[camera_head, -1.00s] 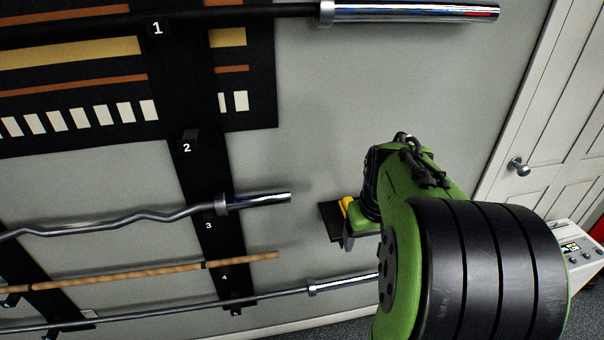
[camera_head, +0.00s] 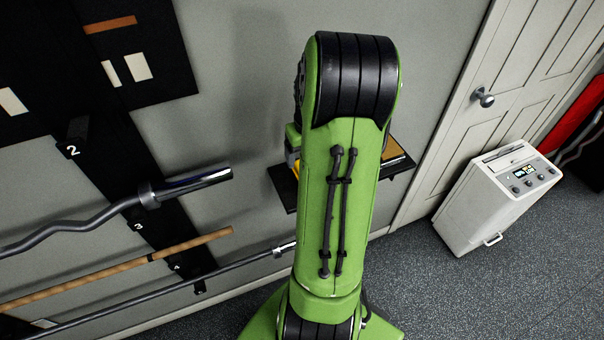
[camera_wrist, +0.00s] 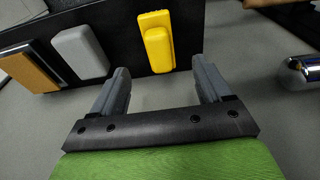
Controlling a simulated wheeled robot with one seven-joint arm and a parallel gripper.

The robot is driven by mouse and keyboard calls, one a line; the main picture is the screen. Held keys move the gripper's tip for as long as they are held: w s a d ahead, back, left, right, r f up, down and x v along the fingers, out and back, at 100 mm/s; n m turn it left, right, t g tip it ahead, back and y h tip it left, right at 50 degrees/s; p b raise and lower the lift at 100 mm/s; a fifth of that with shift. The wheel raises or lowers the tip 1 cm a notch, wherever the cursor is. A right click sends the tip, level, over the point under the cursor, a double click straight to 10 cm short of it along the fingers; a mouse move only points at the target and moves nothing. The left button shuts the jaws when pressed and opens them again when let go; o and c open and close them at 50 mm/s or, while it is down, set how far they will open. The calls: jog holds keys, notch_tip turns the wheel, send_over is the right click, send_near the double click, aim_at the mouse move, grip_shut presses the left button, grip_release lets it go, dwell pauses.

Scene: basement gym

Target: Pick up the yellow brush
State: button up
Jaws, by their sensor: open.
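The yellow brush (camera_wrist: 156,42) lies on a black wall shelf (camera_wrist: 120,28) in the wrist view, near the shelf's edge. My gripper (camera_wrist: 163,75) is open and empty, its two grey fingers pointing toward the shelf. The brush is beyond the fingertips, roughly in line with the gap between them, and not held. In the head view a small bit of yellow (camera_head: 296,169) shows beside my green arm, which hides most of the shelf (camera_head: 283,187) and my gripper.
A grey block (camera_wrist: 80,52) and a brown-faced item (camera_wrist: 30,68) lie left of the brush. Barbells (camera_head: 185,187) and a wooden bar (camera_head: 120,268) hang on the wall rack at left. A white appliance (camera_head: 490,200) stands by the door (camera_head: 455,130).

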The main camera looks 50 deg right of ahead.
jog(key=f, duration=0.3)
jog(key=shift+w+d+f, duration=0.3)
jog(key=shift+w+f, duration=0.05)
jog(key=shift+w, duration=0.05)
jog(key=f, duration=0.3)
jog(key=f+b, duration=0.1)
jog(key=f, duration=0.1)
jog(key=shift+w+d+f, duration=0.25)
jog(key=shift+w, duration=0.15)
jog(key=shift+s+a, duration=0.1)
jog(key=shift+c, duration=1)
jog(key=c, duration=0.9)
notch_tip(320, 180, up, 10)
jog(key=shift+r+p, duration=0.1)
jog(key=shift+p, duration=0.7)
